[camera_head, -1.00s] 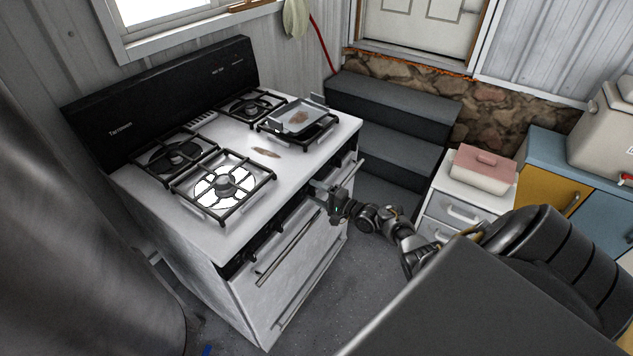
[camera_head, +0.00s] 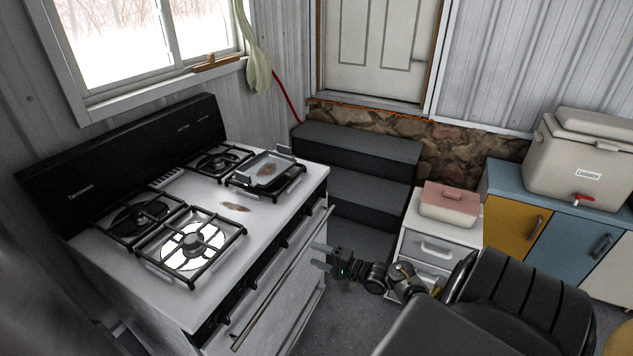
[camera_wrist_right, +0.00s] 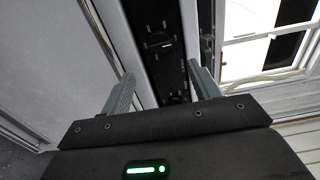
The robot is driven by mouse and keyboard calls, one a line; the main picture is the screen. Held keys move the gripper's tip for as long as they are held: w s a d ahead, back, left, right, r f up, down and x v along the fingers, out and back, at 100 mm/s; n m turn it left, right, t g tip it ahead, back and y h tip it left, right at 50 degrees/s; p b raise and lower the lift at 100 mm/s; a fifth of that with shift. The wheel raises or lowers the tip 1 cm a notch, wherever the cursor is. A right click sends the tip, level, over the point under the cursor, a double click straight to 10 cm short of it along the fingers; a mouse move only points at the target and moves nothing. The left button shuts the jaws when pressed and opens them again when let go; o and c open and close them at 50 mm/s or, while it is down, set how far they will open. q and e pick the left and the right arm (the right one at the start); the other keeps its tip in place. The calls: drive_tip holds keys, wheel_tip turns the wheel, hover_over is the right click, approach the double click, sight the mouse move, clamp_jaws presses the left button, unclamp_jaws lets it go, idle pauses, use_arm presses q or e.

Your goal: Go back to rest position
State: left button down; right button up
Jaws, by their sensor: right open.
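My right gripper (camera_head: 322,258) is open and empty, held in front of the white stove (camera_head: 262,215), to the right of its front handle bar. In the right wrist view its two fingers (camera_wrist_right: 160,92) are spread apart with nothing between them. Beyond them are the stove's white front and its dark control strip (camera_wrist_right: 160,45). My right arm reaches in from the lower right of the head view. My left gripper is not in view.
Dark steps (camera_head: 360,150) lead to a door. A white drawer cabinet (camera_head: 432,245) bears a pink-lidded box (camera_head: 449,203). A cooler (camera_head: 580,160) stands on the coloured cabinets. Grey floor shows between the stove and drawers.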

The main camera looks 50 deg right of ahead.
idle(0.3)
drive_tip(key=s+a+f+n+g+h, duration=0.2)
drive_tip(key=s+f+n+g+h, duration=0.3)
drive_tip(key=f, duration=0.8)
drive_tip(key=s+a+f+n+g, duration=0.1)
drive_tip(key=s+f+n+g, duration=0.35)
drive_tip(key=f, duration=0.85)
drive_tip(key=s+a+f+n+g, duration=0.2)
drive_tip(key=s+a+f, duration=0.3)
drive_tip(key=s, duration=0.6)
drive_tip(key=s+a+f+n+g, duration=0.2)
drive_tip(key=s+a+f, duration=0.3)
drive_tip(key=s, duration=0.6)
drive_tip(key=s+a+f+n+g, duration=0.2)
drive_tip(key=s+a+f, duration=0.3)
drive_tip(key=s+a, duration=0.3)
drive_tip(key=s+n+b, duration=0.1)
drive_tip(key=s, duration=0.2)
drive_tip(key=shift+s+a+n+g, duration=0.3)
drive_tip(key=shift+s+n+g, duration=0.05)
